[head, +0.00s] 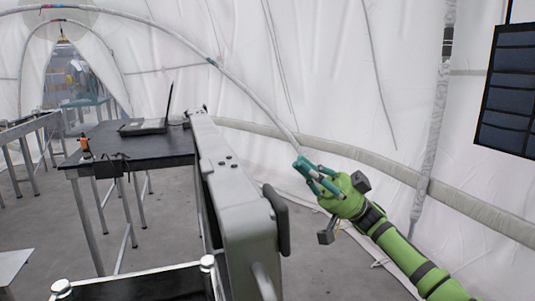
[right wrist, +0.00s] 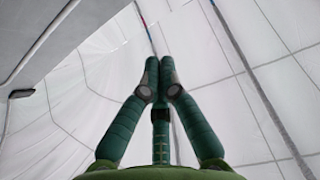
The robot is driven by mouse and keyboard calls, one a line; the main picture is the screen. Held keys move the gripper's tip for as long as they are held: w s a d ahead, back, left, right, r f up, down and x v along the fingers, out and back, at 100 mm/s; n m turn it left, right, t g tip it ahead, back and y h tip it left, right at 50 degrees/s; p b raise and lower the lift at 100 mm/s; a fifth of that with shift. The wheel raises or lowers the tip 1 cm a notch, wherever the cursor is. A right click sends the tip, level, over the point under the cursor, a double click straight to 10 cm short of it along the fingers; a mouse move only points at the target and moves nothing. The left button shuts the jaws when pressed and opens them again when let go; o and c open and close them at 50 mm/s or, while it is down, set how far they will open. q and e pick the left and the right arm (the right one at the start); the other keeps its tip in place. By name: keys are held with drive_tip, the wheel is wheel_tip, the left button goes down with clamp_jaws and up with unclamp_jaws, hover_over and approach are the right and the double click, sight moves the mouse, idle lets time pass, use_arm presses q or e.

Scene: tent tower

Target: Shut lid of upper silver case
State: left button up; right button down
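A long silver-grey case part (head: 235,180) stands on edge in the middle of the head view, seen along its narrow side. It looks like the raised lid of the upper case, with a black handle-like piece (head: 277,220) on its right side. The case's inside is hidden. My right gripper (head: 302,164) is to the right of this part, beyond the black piece and apart from it. In the right wrist view its green fingers (right wrist: 160,65) come together at the tips with nothing between them. My left gripper is not in view.
A dark table (head: 140,145) with an open laptop (head: 145,126) and a small orange item (head: 85,145) stands behind left. A metal-framed dark surface (head: 140,285) is at the front. The white tent wall (head: 330,70) and its pole (head: 433,120) are to the right.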

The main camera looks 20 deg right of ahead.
drive_tip(key=a+r+p, duration=0.5)
drive_tip(key=a, duration=0.5)
drive_tip(key=shift+a+r, duration=0.2)
drive_tip(key=shift+a, duration=0.2)
